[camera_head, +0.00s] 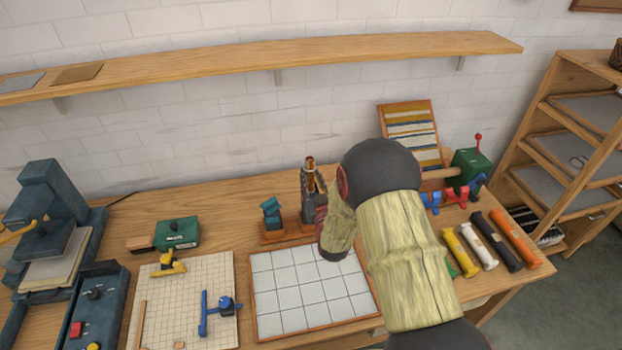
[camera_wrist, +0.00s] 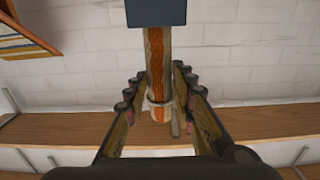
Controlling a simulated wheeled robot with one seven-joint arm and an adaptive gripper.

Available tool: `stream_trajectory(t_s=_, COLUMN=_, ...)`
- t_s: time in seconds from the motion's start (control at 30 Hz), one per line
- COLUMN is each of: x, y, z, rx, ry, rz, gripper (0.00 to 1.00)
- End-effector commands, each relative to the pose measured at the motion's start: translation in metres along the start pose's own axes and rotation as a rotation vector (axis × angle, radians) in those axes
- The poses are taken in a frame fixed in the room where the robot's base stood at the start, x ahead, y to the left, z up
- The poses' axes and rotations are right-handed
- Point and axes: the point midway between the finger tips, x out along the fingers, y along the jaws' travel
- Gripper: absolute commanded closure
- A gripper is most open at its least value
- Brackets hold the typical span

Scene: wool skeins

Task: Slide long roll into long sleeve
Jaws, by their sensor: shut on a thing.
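My gripper (camera_head: 313,190) is upper middle of the bench in the head view, partly hidden by my arm. In the wrist view its two fingers (camera_wrist: 157,85) stand either side of an upright rust-orange, patterned roll (camera_wrist: 156,62) with pale edges. The gripper is shut on this roll. A pale ring circles the roll's lower end, and a dark block (camera_wrist: 156,12) covers its other end. In the head view the roll's coppery end (camera_head: 310,163) sticks up above the fingers. I cannot tell which thing is the long sleeve, or whether the roll is inside one.
A teal holder (camera_head: 271,213) stands on a wooden base beside my gripper. A white tiled board (camera_head: 275,322) lies in front. Yellow (camera_head: 460,253), white (camera_head: 477,246), black (camera_head: 495,241) and orange (camera_head: 516,236) tubes lie at right. A green box (camera_head: 177,233) sits left; a shelf (camera_head: 270,62) runs above.

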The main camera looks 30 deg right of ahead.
Motion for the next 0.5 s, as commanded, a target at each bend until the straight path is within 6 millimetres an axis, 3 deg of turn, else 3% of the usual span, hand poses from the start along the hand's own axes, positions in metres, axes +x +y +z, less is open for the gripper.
stream_trajectory(t_s=0.5, x=0.000, y=0.000, z=0.040, rx=0.000, ry=0.000, rz=0.000, gripper=1.00)
